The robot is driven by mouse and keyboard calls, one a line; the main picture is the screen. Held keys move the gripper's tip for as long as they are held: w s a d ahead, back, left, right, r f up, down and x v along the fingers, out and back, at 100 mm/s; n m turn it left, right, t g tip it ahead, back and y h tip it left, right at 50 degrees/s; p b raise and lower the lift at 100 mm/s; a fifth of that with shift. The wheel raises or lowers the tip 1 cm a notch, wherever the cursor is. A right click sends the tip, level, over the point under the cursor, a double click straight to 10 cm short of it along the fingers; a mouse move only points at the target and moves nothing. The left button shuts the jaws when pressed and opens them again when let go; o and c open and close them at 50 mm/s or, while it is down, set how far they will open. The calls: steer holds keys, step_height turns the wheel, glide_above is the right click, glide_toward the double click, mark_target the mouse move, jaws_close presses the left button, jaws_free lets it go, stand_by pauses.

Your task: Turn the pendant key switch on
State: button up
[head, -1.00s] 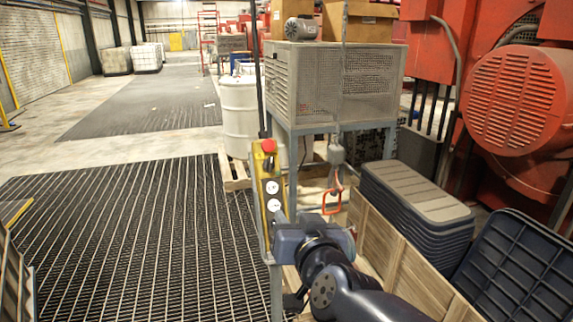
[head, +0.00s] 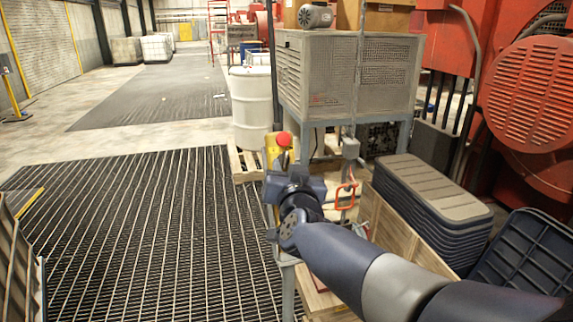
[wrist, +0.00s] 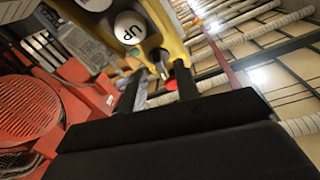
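The yellow pendant (head: 271,152) hangs upright in the head view, with a red button (head: 284,139) on top. My gripper (head: 288,172) is in front of its upper part and hides the white buttons and key there. In the wrist view the pendant (wrist: 178,48) appears upside down, with a white UP button (wrist: 130,27). A small metal key (wrist: 163,71) sticks out beside the red button (wrist: 172,85). My gripper (wrist: 157,88) is open, its two dark fingers apart with the key near the gap between their tips. I cannot tell whether they touch it.
A grey mesh cabinet (head: 345,75) on a stand is behind the pendant. An orange hook (head: 345,196) hangs to the right, near a wooden crate (head: 385,226) and stacked dark lids (head: 435,190). A white drum (head: 252,108) stands behind. The grated floor (head: 130,230) at left is clear.

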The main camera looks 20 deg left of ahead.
steer(key=shift+x, duration=0.9)
steer(key=shift+c, duration=0.5)
jaws_close()
